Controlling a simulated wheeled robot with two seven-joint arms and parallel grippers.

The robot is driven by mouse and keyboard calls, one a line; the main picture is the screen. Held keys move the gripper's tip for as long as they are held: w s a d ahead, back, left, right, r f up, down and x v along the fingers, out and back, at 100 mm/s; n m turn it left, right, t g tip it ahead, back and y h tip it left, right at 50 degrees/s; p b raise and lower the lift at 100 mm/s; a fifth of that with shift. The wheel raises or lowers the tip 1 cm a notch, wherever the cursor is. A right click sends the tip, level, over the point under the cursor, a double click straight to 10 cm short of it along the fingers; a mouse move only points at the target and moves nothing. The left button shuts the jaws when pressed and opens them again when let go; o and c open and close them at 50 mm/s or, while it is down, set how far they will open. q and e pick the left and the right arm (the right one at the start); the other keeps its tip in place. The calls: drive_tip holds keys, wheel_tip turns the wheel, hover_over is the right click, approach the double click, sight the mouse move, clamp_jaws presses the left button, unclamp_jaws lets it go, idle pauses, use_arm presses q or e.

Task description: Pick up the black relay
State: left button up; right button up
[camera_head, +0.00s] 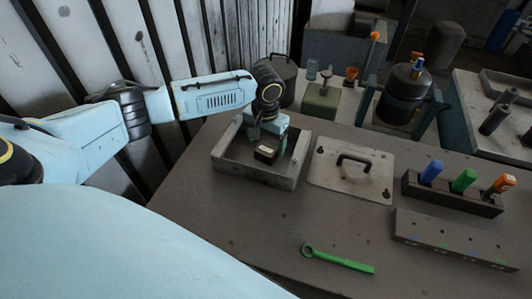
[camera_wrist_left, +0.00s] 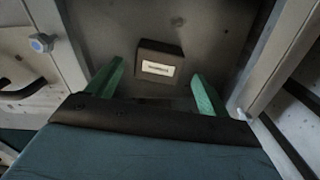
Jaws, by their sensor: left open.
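The black relay (camera_head: 265,154) is a small dark block with a pale label, inside the open grey housing (camera_head: 250,175). In the left wrist view the relay (camera_wrist_left: 160,62) lies on the housing floor, its label facing me. My left gripper (camera_head: 268,137) reaches down into the housing. In the left wrist view its two green fingers (camera_wrist_left: 155,85) are spread apart, one on each side of the relay's near end, with nothing between them. The relay appears just beyond the fingertips; I cannot tell the exact height gap. My right gripper is not in view.
A grey cover plate with a black handle (camera_head: 352,176) lies right of the housing. A rack (camera_head: 450,197) holds blue, green and orange-handled tools. A slotted block (camera_head: 455,240) and a green wrench (camera_head: 338,260) lie nearer. Housing walls (camera_wrist_left: 280,62) stand close around the gripper.

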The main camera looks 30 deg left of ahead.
sight(266, 149)
use_arm(q)
wheel_tip(266, 149, down, 4)
drive_tip(key=shift+s+d+r, duration=0.15)
drive_tip(key=shift+r, duration=0.2)
drive_tip(key=c, duration=1.1)
